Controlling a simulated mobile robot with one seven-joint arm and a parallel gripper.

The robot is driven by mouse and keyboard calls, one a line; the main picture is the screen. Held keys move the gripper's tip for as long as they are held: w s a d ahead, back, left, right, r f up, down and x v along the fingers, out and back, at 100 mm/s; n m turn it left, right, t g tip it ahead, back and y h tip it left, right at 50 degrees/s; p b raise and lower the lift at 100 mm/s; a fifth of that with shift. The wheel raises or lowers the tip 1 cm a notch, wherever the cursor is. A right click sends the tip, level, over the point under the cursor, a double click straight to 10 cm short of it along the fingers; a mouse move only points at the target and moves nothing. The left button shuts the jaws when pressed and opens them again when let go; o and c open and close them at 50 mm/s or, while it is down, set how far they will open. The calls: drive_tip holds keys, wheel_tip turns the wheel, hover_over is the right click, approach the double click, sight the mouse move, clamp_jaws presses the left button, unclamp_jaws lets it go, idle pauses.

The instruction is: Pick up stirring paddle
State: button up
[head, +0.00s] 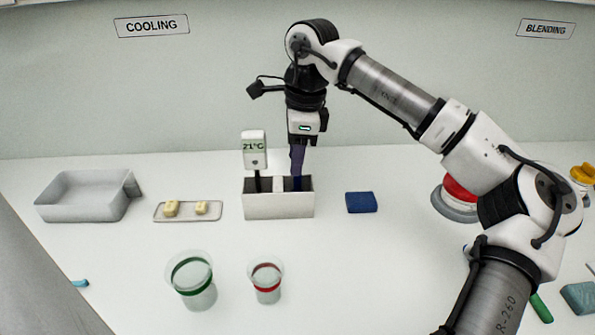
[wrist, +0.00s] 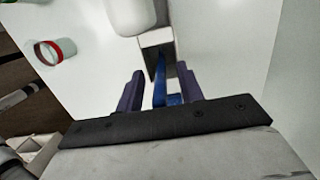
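The stirring paddle, a blue piece, stands in the right slot of a white two-slot holder (head: 278,207). In the head view only a bit of blue (head: 297,184) shows below my fingers. In the wrist view the blue paddle (wrist: 160,90) lies between the two purple fingers of my gripper (wrist: 161,76), with gaps beside it. My gripper (head: 297,168) points down just above the right slot, fingers apart, holding nothing. The paddle's lower end is hidden in the holder.
A white thermometer reading 21°C (head: 255,150) stands in the left slot, close beside my gripper. A blue block (head: 361,202) lies right of the holder. A small tray (head: 188,211) and a grey bin (head: 85,198) are left. Green-banded (head: 192,282) and red-banded (head: 266,283) beakers stand in front.

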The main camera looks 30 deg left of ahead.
clamp_jaws()
drive_tip(key=shift+r, duration=0.15)
